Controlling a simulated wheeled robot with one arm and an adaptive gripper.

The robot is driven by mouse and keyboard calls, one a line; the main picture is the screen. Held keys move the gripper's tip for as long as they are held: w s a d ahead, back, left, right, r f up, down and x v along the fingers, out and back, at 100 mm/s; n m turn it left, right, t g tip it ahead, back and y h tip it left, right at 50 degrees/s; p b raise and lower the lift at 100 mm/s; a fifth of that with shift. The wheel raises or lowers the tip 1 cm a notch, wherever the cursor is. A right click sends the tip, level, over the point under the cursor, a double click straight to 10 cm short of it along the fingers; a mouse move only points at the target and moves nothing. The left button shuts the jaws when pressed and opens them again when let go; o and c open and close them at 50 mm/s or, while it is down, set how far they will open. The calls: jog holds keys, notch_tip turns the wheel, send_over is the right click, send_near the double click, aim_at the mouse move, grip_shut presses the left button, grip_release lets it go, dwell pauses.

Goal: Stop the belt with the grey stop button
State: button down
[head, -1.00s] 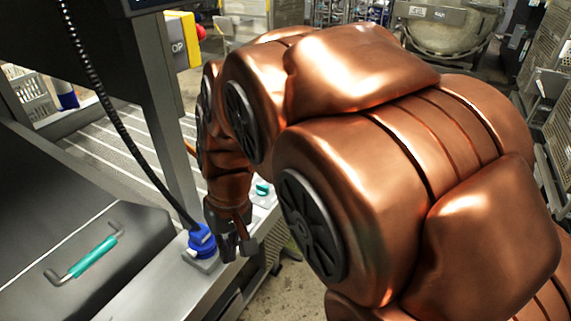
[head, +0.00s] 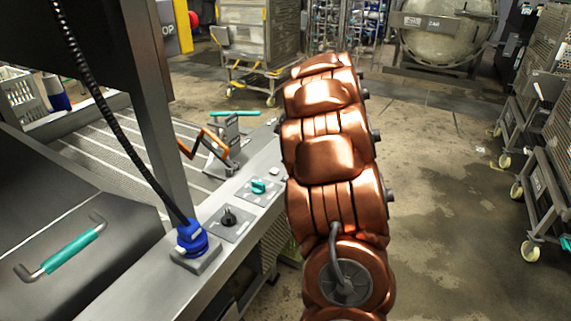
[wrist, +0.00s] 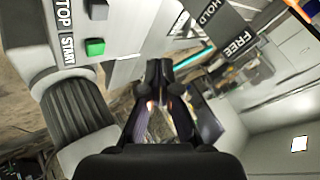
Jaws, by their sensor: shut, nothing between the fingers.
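In the wrist view a dark grey button (wrist: 97,10) sits beside the STOP label at the top left, on a pale panel. A green button (wrist: 95,47) sits below it beside the START label. My gripper (wrist: 160,72) is shut and empty, its fingertips to the right of both buttons and apart from them in the picture. How far the tips are from the panel is unclear. In the head view my arm hides the gripper, and I cannot make out the START and STOP buttons there.
In the head view a black knob (head: 230,217), a teal knob (head: 258,187) and a blue fitting with a cable (head: 192,236) stand on the metal rail. An orange crank handle (head: 203,141) rises behind. Floor is open right of my arm.

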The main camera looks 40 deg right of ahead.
jog(key=d, duration=0.3)
jog(key=shift+f, duration=0.25)
jog(key=shift+f, duration=0.1)
notch_tip(320, 180, down, 7)
jog(key=b, duration=0.5)
jog(key=shift+w+a+f, duration=0.1)
jog(key=shift+f+b, duration=0.65)
jog(key=shift+f, duration=0.05)
jog(key=shift+f, duration=0.1)
dwell(0.7)
jog(key=shift+f+b, duration=0.35)
jog(key=shift+b, duration=0.15)
